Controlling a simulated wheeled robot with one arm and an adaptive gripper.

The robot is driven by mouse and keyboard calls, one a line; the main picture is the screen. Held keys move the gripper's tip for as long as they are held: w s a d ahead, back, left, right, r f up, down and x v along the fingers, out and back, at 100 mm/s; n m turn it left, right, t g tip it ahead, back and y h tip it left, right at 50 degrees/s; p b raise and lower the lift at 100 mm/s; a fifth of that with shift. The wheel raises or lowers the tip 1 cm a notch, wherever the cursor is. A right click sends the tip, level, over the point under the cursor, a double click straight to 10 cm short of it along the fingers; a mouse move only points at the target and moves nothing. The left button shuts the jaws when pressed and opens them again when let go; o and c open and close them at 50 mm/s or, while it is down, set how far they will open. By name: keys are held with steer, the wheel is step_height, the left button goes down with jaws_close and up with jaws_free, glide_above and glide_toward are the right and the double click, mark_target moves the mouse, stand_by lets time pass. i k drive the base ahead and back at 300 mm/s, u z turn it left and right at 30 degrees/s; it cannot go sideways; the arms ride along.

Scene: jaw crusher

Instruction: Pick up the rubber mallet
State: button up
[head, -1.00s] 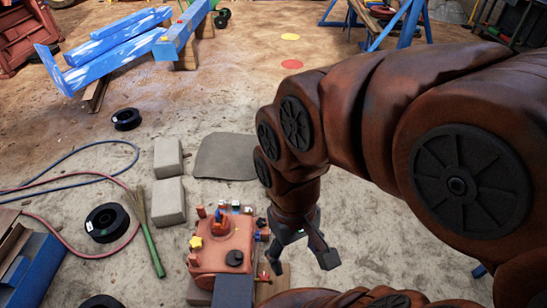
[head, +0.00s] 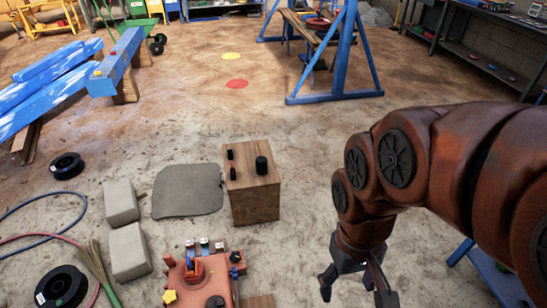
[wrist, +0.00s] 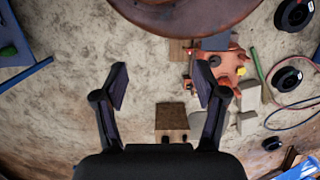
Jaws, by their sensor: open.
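I cannot make out a rubber mallet for certain in either view. My gripper (head: 354,287) is open and empty above the sandy floor, at the lower right of the head view. A wooden block (head: 252,196) stands left of my gripper in the head view.
A red machine part (head: 205,280) with small coloured fittings lies left of my gripper. Grey blocks (head: 121,203), a grey mat (head: 187,190), black spools (head: 66,166) and hoses lie further left. A blue trestle (head: 340,60) stands at the back.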

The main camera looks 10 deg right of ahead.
mark_target(262, 163)
steer(key=k, duration=1)
steer(key=z, duration=0.9)
steer(key=i, duration=3.6)
steer(key=u, duration=3.35)
steer(key=i, duration=0.45)
